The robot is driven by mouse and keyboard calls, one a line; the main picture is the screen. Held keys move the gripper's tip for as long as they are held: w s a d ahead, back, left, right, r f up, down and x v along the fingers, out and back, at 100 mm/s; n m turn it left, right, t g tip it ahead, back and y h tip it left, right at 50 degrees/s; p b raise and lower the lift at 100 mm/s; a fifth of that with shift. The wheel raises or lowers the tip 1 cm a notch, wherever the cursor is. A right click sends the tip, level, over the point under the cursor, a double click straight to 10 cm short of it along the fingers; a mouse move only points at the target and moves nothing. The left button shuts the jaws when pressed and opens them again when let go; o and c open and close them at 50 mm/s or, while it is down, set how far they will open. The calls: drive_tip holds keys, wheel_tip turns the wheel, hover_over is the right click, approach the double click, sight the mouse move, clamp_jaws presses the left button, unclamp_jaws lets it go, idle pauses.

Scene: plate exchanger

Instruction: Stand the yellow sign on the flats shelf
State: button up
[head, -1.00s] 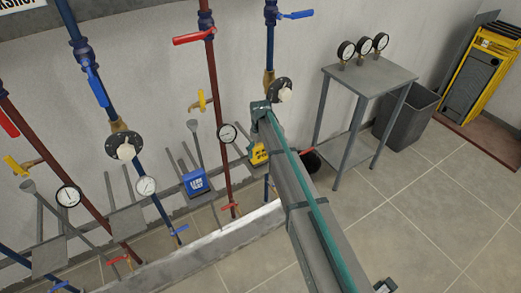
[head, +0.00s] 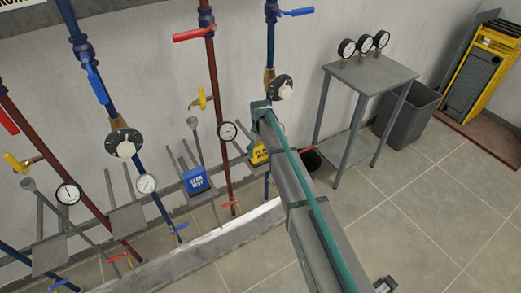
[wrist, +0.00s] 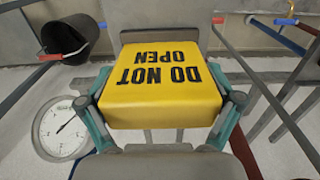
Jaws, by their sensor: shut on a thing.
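The yellow sign (wrist: 165,98), a wedge-shaped block with black "DO NOT OPEN" lettering, fills the middle of the wrist view, with its lettering upside down there. My gripper (wrist: 160,112) is shut on it, one teal-jointed finger at each side. In the head view the sign (head: 258,154) shows just left of my forearm, which hides part of it and most of the gripper. Several small grey plates stand along the wall: one at far left (head: 50,256), one beside it (head: 127,219). I cannot tell which is the flats shelf.
A blue "LEAK TEST" sign (head: 196,181) stands left of the yellow one. Red and blue pipes with valves and gauges line the wall. A grey table (head: 372,72) with gauges and a grey bin (head: 407,112) stand right. A black bucket (wrist: 70,38) shows in the wrist view.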

drive_tip(key=shift+f, duration=0.1)
drive_tip(key=o, duration=0.9)
drive_tip(key=shift+o, duration=0.2)
wheel_tip(320, 180, up, 12)
